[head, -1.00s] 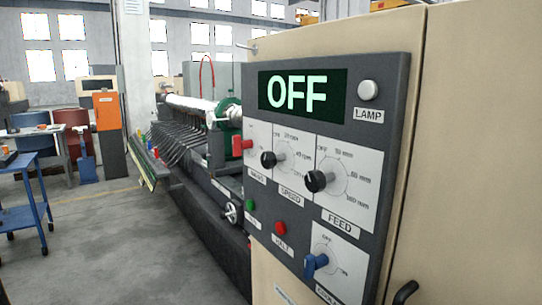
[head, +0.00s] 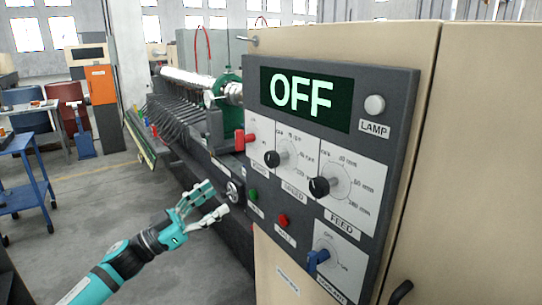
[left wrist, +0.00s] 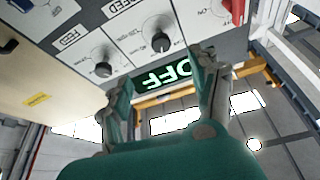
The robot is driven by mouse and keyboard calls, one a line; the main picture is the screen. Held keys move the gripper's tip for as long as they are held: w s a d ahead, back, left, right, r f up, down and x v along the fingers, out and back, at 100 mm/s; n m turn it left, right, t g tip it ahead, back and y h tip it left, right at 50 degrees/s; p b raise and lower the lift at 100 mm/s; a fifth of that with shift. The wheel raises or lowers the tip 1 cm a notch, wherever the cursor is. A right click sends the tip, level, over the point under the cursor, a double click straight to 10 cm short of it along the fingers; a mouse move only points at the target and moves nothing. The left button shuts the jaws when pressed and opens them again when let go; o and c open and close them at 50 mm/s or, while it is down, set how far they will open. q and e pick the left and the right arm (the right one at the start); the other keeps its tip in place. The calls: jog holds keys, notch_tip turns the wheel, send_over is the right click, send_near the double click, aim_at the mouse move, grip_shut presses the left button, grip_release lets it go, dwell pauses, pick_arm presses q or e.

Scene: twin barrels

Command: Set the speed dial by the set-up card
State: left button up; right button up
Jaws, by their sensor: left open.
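The speed dial (head: 271,159), a black knob on a white plate, is on the grey control panel (head: 392,170). In the left wrist view the speed dial (left wrist: 160,42) shows beyond the fingers, with the panel upside down. Its exact setting is too small to read. The display (head: 304,95) reads OFF. My left gripper (head: 216,198) is open and empty, left of and below the dial, apart from the panel. Its fingers (left wrist: 160,72) frame part of the display in the left wrist view. I cannot make out a set-up card. My right gripper is not in view.
The feed dial (head: 319,187) is right of the speed dial, the red switch (head: 240,140) left. Below are a green button (head: 253,195), a red button (head: 283,220) and a blue coolant knob (head: 317,260). A handwheel (head: 234,190) is close behind my left gripper.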

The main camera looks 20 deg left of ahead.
aim_at(268, 163)
pick_arm(q)
jog(key=p+x, duration=0.6)
jog(key=x, duration=1)
jog(key=shift+w+a, duration=0.1)
jog(key=shift+a, duration=0.05)
jog(key=shift+w+d+r, duration=0.15)
jog(key=shift+w+d, duration=0.2)
jog(key=c, duration=1.2)
